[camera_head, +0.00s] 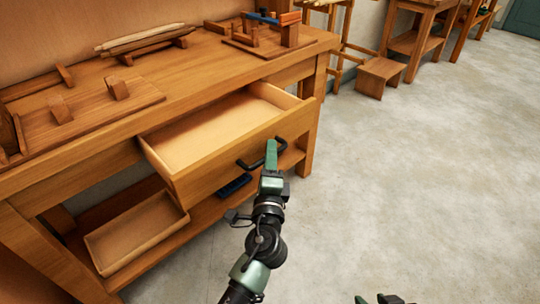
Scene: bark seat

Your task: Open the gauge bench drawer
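The gauge bench (75,119) is a wooden workbench along the left side. Its drawer (205,175) is pulled well out, and its pale, empty inside shows. A dark bar handle (250,164) is on the drawer front. My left gripper (271,154) is at the handle, its green fingertip overlapping the handle's right part. Only one finger shows clearly, so I cannot tell whether it is closed around the bar. My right gripper (386,299) shows only in part at the bottom edge, over the floor, away from the bench.
A shallow wooden tray (135,232) and a blue object (234,186) lie on the bench's lower shelf. Wooden fixtures and sticks (145,38) lie on the benchtop. A low stool (380,74) stands farther back. The concrete floor (430,160) to the right is clear.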

